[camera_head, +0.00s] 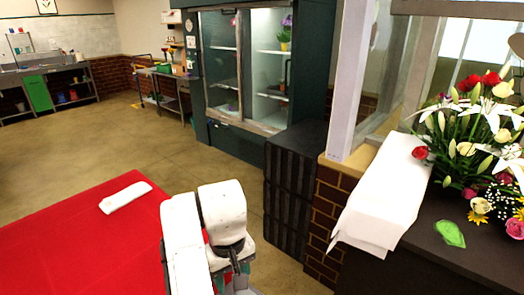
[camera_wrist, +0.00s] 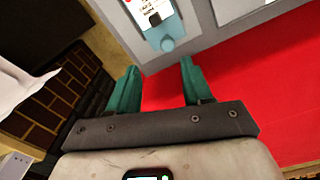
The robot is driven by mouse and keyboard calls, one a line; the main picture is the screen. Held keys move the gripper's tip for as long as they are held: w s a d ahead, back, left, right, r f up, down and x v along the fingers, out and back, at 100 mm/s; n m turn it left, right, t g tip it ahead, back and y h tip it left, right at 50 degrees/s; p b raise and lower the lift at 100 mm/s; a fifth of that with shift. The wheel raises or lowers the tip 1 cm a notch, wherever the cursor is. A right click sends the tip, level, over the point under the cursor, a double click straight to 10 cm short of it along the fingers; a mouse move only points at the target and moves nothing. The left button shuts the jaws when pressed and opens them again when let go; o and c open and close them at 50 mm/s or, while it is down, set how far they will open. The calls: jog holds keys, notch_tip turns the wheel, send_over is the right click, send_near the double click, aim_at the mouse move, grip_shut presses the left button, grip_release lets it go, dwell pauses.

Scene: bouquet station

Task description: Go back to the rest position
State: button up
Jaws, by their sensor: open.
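My gripper (camera_wrist: 157,78) shows in the wrist view with its two teal fingers apart and nothing between them. In the head view my white arm is folded at the bottom middle. The gripper end is mostly hidden there behind the arm and the lower edge of the picture. The arm is beside the right edge of a table with a red cover (camera_head: 90,240). The red cover also fills the right of the wrist view (camera_wrist: 270,85).
A rolled white cloth (camera_head: 125,198) lies on the red cover. At right, white paper (camera_head: 385,195) hangs over a dark counter (camera_head: 420,270) bearing a large bouquet (camera_head: 480,130). A dark crate stack (camera_head: 293,185) stands by a brick wall. A glass-door cooler (camera_head: 250,70) stands behind. Floor at left is open.

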jog(key=s+d+f+m+t, duration=0.1)
jog(key=s+d+f, duration=0.15)
jog(key=d, duration=0.75)
jog(key=s+d+f+m+t, duration=0.15)
jog(key=d+f, duration=0.25)
jog(key=d, duration=0.5)
jog(key=s+d+f+m+t, duration=0.15)
jog(key=d+f, duration=0.25)
jog(key=d, duration=0.6)
jog(key=s+d+f+m+g, duration=0.1)
jog(key=s+d, duration=0.1)
jog(key=s, duration=0.6)
jog(key=s+d+f+m+g, duration=0.1)
jog(key=s+d+f, duration=0.1)
jog(key=s, duration=0.7)
jog(key=s+d+f+m+g, duration=0.1)
jog(key=s+d+f, duration=0.1)
jog(key=s, duration=0.7)
jog(key=shift+d+f, duration=0.25)
jog(key=shift+d, duration=0.1)
jog(key=shift+a, duration=0.1)
